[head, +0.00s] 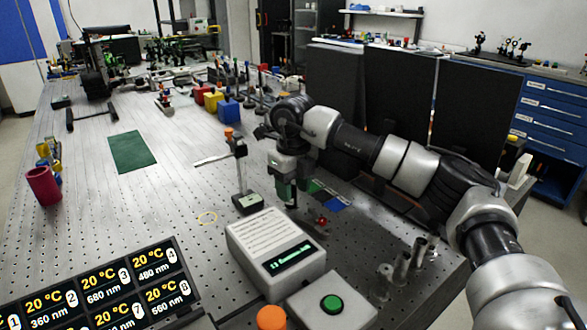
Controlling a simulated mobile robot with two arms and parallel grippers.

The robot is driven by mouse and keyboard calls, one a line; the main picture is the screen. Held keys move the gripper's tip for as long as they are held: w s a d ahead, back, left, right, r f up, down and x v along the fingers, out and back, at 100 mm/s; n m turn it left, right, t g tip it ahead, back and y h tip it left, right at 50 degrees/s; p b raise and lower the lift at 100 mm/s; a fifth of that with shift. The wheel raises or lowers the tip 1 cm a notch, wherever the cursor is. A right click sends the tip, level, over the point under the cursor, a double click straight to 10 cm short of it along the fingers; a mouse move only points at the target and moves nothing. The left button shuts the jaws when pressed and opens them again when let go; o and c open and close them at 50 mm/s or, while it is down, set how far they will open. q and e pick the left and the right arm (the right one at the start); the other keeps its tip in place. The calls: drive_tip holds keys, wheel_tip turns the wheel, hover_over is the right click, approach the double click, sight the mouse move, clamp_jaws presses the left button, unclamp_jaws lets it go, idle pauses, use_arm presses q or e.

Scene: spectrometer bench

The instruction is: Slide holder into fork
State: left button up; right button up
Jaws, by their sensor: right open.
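My right arm reaches in from the right, and its gripper (285,193) points down over the bench, just right of a slim post stand (240,172). The gripper's jaws are open; the area between the fingertips is small and dark, and I cannot tell whether anything stands between them. The post stand has a dark head, an orange cap and a dark base with a green patch. I cannot make out for certain which items are the holder and the fork. My left gripper is not in view.
A white instrument (275,246) with a lit display stands in front of the gripper, beside a box with a green button (332,304). Metal cylinders (402,266) stand at right. Dark panels (390,95) stand behind the arm. A green mat (132,151) lies left, with free bench around it.

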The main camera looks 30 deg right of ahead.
sight(305, 219)
drive_tip(key=shift+f, duration=0.95)
drive_tip(key=c, duration=0.8)
drive_tip(key=shift+s, duration=0.5)
drive_tip(key=shift+c, duration=0.2)
drive_tip(key=shift+s+d, duration=0.1)
drive_tip(key=shift+s, duration=0.25)
drive_tip(key=shift+s+f, duration=0.15)
drive_tip(key=shift+s, duration=0.1)
drive_tip(key=shift+s+r, duration=0.2)
drive_tip(key=shift+s, duration=0.7)
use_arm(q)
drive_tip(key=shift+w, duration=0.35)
use_arm(e)
drive_tip(key=shift+s+f, duration=0.1)
drive_tip(key=shift+s, duration=0.1)
